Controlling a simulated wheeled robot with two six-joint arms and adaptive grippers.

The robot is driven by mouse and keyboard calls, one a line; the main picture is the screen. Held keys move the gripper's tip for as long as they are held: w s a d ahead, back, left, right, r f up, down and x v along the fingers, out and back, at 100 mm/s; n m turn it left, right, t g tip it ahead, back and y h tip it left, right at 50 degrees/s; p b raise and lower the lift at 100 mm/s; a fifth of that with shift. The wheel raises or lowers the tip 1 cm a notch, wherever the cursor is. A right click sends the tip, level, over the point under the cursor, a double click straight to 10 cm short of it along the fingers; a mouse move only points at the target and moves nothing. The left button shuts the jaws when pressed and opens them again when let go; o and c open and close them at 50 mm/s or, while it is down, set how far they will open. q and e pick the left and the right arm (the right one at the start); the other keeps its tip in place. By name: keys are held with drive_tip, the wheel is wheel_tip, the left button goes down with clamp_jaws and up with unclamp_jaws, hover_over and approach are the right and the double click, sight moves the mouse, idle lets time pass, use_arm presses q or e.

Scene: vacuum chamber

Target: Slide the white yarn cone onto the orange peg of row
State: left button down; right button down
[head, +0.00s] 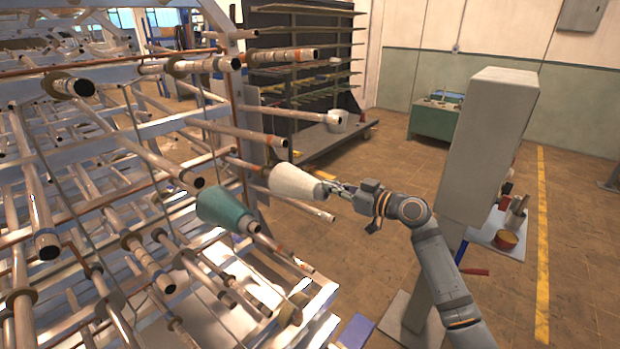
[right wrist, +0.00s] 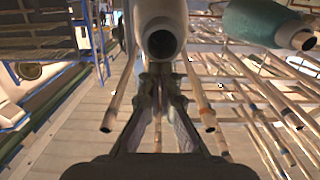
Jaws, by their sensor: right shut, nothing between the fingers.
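The white yarn cone (head: 297,183) sits at the outer end of a rack peg (head: 243,164), which has a reddish-orange section and meets the cone's wide end. The cone hides the rest of that peg, so I cannot tell how deep it goes. In the right wrist view the cone (right wrist: 160,14) shows its narrow end and dark hollow toward me. My right gripper (head: 340,188) is shut and empty, close to the narrow end. In the right wrist view its fingertips (right wrist: 160,76) meet just below that end. My left gripper is not in view.
A teal cone (head: 224,209) is on a peg to the lower left. Another white cone (head: 337,121) is on a peg behind. Several bare pegs stick out around them. A grey column (head: 488,145) stands right of my arm. Open floor (head: 390,165) lies behind the gripper.

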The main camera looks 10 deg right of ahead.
sight(317, 182)
drive_tip(key=shift+w+a, duration=0.3)
drive_tip(key=shift+w, duration=0.1)
drive_tip(key=shift+w+a+f, duration=0.15)
drive_tip(key=shift+b+x, duration=1.55)
drive_tip(key=shift+x, duration=1.5)
drive_tip(key=shift+v, duration=1.1)
drive_tip(key=shift+s+d, duration=0.35)
drive_tip(key=shift+s, duration=0.05)
drive_tip(key=v, duration=1.2)
